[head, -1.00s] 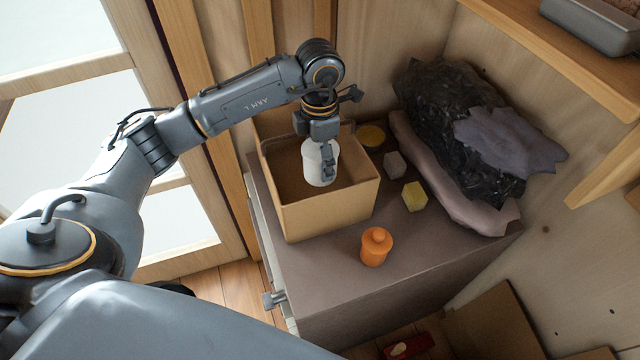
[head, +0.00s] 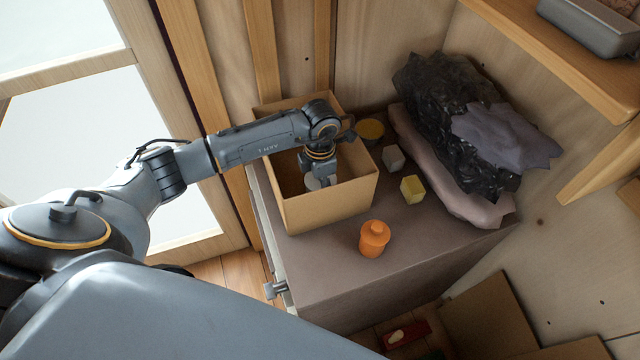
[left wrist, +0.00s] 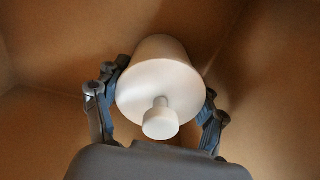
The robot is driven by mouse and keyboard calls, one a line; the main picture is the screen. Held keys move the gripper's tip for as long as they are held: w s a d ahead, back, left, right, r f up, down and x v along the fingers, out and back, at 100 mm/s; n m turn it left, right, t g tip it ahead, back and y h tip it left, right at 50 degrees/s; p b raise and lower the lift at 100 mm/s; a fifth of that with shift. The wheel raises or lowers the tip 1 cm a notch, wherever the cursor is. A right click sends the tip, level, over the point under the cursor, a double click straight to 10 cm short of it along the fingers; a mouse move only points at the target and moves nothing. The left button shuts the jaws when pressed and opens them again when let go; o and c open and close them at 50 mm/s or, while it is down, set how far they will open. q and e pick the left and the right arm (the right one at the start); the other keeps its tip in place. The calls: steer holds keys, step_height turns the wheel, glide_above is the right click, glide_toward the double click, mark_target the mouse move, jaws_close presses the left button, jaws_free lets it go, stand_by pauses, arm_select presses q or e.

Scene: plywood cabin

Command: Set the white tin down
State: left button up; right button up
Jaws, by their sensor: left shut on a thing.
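The white tin (left wrist: 160,82) has a round lid with a small knob and sits between the two fingers of my left gripper (left wrist: 157,115) in the left wrist view. In the head view the left gripper (head: 319,183) is down inside the open cardboard box (head: 333,207), shut on the tin. My right gripper is not in view.
The box stands on a brown-topped cabinet (head: 400,245). A black bag (head: 450,120) lies against the wall.

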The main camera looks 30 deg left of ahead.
arm_select(q)
steer(key=shift+f+b, duration=0.2)
steer(key=shift+b, duration=0.1)
steer(key=o, duration=1.5)
steer(key=shift+r, duration=0.1)
steer(key=shift+r, duration=0.1)
step_height(320, 180, up, 8)
steer(key=shift+f+b, duration=0.2)
steer(key=shift+b, duration=0.3)
steer(key=shift+d, duration=0.1)
